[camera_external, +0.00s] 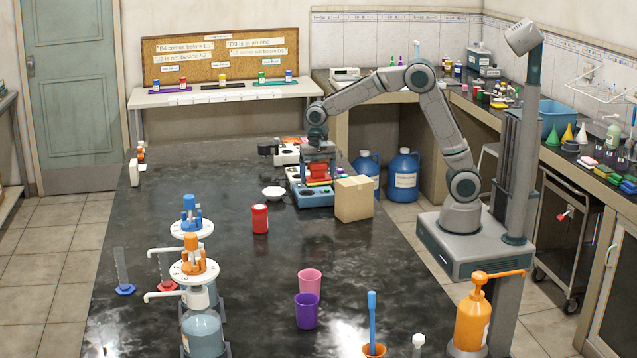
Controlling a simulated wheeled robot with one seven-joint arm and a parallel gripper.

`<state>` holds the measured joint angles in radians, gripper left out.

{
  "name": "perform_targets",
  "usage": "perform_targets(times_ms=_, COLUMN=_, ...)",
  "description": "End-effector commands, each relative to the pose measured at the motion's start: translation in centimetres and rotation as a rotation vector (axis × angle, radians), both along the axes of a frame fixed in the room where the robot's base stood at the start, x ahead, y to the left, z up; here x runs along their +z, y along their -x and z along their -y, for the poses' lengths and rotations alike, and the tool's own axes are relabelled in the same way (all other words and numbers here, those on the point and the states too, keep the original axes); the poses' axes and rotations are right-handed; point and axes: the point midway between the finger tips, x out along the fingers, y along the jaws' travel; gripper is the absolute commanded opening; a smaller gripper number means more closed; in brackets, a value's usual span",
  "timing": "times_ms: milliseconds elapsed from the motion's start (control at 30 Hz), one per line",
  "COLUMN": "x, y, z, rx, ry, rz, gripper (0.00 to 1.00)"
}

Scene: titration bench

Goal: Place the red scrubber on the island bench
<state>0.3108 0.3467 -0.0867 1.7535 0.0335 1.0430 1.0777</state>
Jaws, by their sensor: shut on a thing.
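The island bench (205,175) has a dark, glossy top and fills the middle of the view. My gripper (319,173) points down over the far right part of this bench, in front of my base. It is shut on a red block, which I take to be the red scrubber (318,170). The red block shows between the fingers, low above or among the blue-grey devices; I cannot tell whether it touches anything. Part of it is hidden by the fingers.
A blue-grey device (313,196) is under my gripper, with a cardboard box (354,198) right of it. A white dish (274,193) and a red jar (260,218) stand to the left. Pink (310,281) and purple (306,310) cups stand nearer. The bench's middle left is clear.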

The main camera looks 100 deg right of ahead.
Motion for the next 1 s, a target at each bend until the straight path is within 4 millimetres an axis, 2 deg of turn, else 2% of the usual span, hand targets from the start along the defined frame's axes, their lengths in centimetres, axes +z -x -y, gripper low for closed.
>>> perform_targets(times_ms=367, x=0.7, y=0.7, z=0.8, rx=0.003, ry=0.000, rz=0.001, gripper=0.58)
perform_targets(times_ms=467, x=0.8, y=0.1, z=0.1, rx=0.045, ry=0.000, rz=0.000, gripper=0.58)
perform_targets(times_ms=567, x=0.9, y=-1.5, z=-1.6, rx=0.163, ry=0.002, rz=-0.001, gripper=0.58)
perform_targets(times_ms=667, x=1.2, y=-3.8, z=-4.7, rx=0.361, ry=0.004, rz=-0.003, gripper=0.58)
perform_targets(times_ms=767, x=1.4, y=-6.5, z=-8.9, rx=0.611, ry=0.006, rz=-0.005, gripper=0.58)
perform_targets(times_ms=1000, x=1.7, y=-11.0, z=-20.2, rx=1.218, ry=0.009, rz=-0.008, gripper=0.58)
